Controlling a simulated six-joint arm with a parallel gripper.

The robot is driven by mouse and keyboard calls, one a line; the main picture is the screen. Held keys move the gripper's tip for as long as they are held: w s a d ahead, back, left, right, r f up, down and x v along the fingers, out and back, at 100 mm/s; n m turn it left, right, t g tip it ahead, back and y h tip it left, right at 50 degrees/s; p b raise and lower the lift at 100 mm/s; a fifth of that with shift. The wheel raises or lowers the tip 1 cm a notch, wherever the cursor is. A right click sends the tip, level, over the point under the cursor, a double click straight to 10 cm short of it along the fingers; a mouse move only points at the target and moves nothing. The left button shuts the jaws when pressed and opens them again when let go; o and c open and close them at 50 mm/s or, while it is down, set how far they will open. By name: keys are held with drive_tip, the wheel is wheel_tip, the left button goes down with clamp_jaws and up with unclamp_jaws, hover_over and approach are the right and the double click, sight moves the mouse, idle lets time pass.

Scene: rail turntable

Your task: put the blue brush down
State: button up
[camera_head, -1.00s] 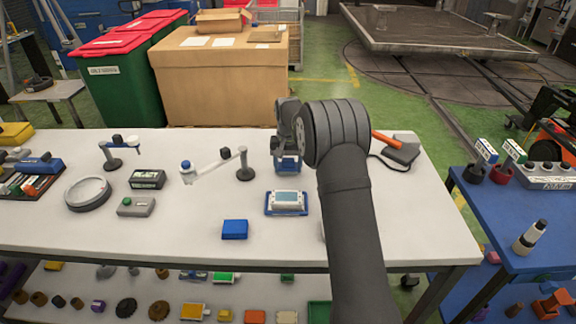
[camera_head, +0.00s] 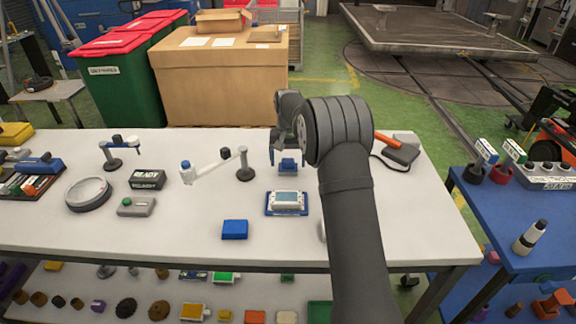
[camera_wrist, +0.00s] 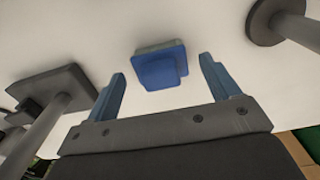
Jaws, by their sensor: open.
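The blue brush (camera_head: 288,164) lies on the white table, behind the blue-framed device. In the wrist view the brush (camera_wrist: 160,68) shows its blue top and a thin greyish layer along its far edge. My gripper (camera_head: 286,165) is just above and around the brush in the head view. In the wrist view my gripper (camera_wrist: 162,75) has its two blue fingers wide apart, one on each side of the brush, with clear gaps to it. The gripper is open and holds nothing.
A blue-framed device (camera_head: 287,203) and a blue box (camera_head: 235,229) lie in front of the brush. A lamp-like stand (camera_head: 245,172) is at its left. An orange-handled tool (camera_head: 388,138) lies at the right. The table's front left part is clear.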

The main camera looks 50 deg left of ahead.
sight(288, 161)
wheel_tip(288, 161, up, 10)
drive_tip(key=shift+f, duration=0.2)
drive_tip(key=shift+f, duration=3.9)
drive_tip(key=shift+f, duration=0.1)
